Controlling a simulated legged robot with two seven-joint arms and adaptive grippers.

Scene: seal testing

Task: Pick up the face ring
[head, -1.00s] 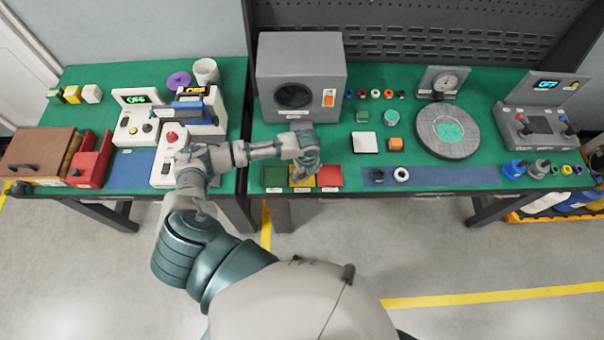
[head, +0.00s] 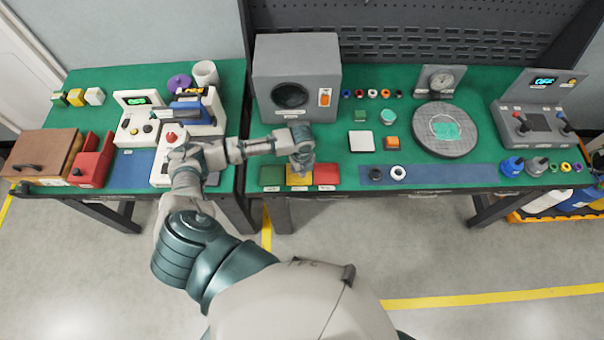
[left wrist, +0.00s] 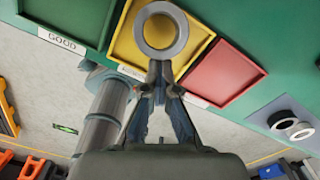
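The face ring (left wrist: 142,34), a grey ring with a wide hole, shows face-on in the left wrist view, in front of the yellow tray. My left gripper (left wrist: 160,68) has its fingers drawn together at the ring's near rim and appears shut on it. The yellow tray's floor shows through the hole. I cannot tell whether the ring touches the tray. In the head view, my left gripper (head: 301,168) is over the yellow tray (head: 299,181) and hides the ring. My right gripper is not in view.
A green tray (head: 272,176) and a red tray (head: 326,175) flank the yellow one. A black ring (head: 378,173) and a white ring (head: 398,173) lie on a blue strip to the right. A grey box machine (head: 297,60) stands behind.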

